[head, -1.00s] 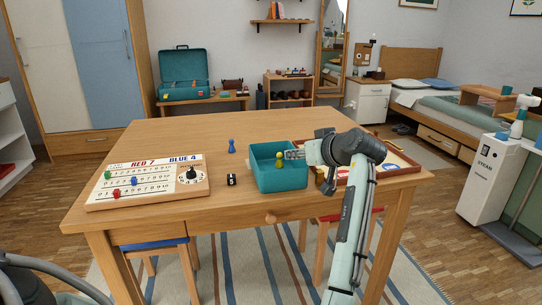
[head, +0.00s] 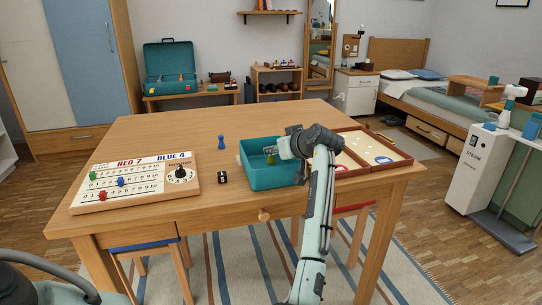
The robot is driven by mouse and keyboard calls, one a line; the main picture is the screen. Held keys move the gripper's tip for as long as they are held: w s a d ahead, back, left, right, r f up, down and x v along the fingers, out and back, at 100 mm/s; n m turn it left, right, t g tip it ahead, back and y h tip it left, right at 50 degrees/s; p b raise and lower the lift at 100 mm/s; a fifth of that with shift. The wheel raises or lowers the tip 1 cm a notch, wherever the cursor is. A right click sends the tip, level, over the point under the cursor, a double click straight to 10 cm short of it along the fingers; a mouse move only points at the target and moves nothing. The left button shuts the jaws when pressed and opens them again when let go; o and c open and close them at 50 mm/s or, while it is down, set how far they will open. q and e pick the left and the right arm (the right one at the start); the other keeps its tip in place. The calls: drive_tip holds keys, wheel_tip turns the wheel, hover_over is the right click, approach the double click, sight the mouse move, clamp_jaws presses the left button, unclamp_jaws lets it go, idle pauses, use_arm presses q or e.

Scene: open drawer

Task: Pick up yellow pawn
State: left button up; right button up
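The yellow pawn (head: 270,159) is inside the teal open box (head: 270,178) on the wooden table. It looks dim, and its lower part is hard to make out. My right gripper (head: 281,149) reaches over the box's right side from the right, with its fingers pointing left and down close to the pawn. The fingers are small and partly hidden, so I cannot tell whether they touch the pawn or how far apart they are. My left gripper is outside the view.
A blue pawn (head: 221,142) and a black die (head: 223,177) stand left of the box. A scoreboard (head: 131,183) lies at the table's left. A wooden-framed game tray (head: 371,152) lies right of the box, partly behind my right arm. The table's back is clear.

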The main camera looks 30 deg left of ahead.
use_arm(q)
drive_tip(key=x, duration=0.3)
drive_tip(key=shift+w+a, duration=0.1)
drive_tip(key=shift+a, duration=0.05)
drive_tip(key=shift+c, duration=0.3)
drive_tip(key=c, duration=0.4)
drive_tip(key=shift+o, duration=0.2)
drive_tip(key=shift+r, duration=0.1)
